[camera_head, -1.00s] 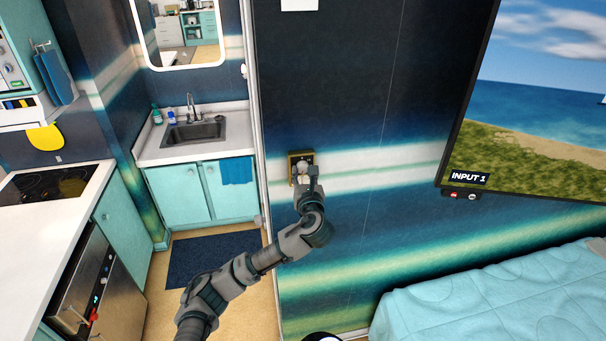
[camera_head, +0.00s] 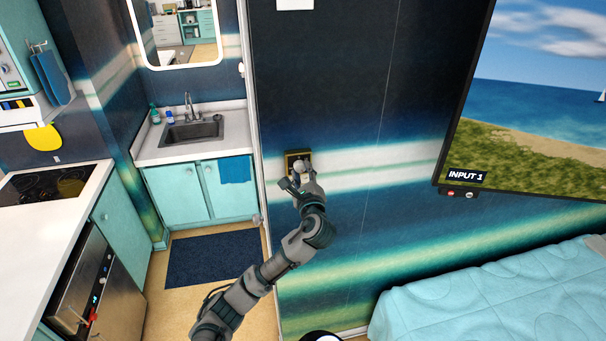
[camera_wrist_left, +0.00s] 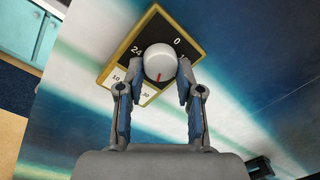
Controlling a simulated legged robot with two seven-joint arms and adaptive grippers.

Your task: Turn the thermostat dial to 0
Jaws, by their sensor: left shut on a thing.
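The thermostat is a small square plate with a gold-brown frame (camera_head: 288,158) on the patterned wall. My right gripper is not in view.
A screen (camera_head: 530,110) hangs on the wall to the right, above a turquoise bed (camera_head: 480,295). A sink (camera_head: 192,131) and a counter (camera_head: 45,215) are at the left. The wall around the thermostat is mostly bare.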

